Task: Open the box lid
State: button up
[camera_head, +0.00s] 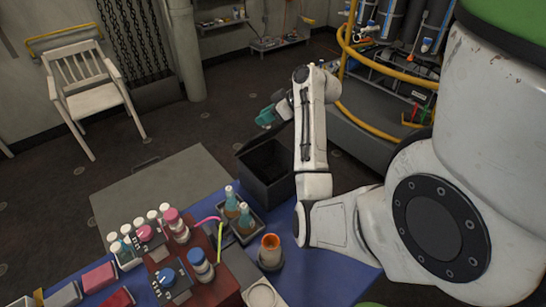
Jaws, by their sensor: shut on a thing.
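A dark grey box (252,178) stands at the back edge of the blue-topped table, left of my forearm. Its top shows a black, open-looking interior.
Bottles in a tray (240,225), an orange-topped jar (271,250) and a reddish-brown unit with knobs (205,275) stand in front of the box. A yellow rail (375,75) curves behind my arm. A white chair (82,85) stands far left. Floor behind the box is clear.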

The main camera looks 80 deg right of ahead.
jog(key=shift+w+d+r, duration=0.25)
jog(key=shift+w+d, duration=0.25)
jog(key=shift+d, duration=0.2)
jog(key=shift+w+d+r, duration=0.2)
jog(key=shift+w+d, duration=0.3)
jog(key=shift+d, duration=0.15)
jog(key=shift+w+d+r+b, duration=0.2)
jog(key=shift+w+d+b, duration=0.45)
jog(key=shift+w+d, duration=0.65)
jog(key=shift+c, duration=0.5)
jog(key=shift+w+a, duration=0.1)
jog(key=o, duration=1.1)
jog(key=shift+w, duration=0.15)
jog(key=shift+w+a+r, duration=0.1)
jog(key=shift+w+r, duration=0.05)
notch_tip(320, 180, up, 8)
jog(key=p, duration=0.6)
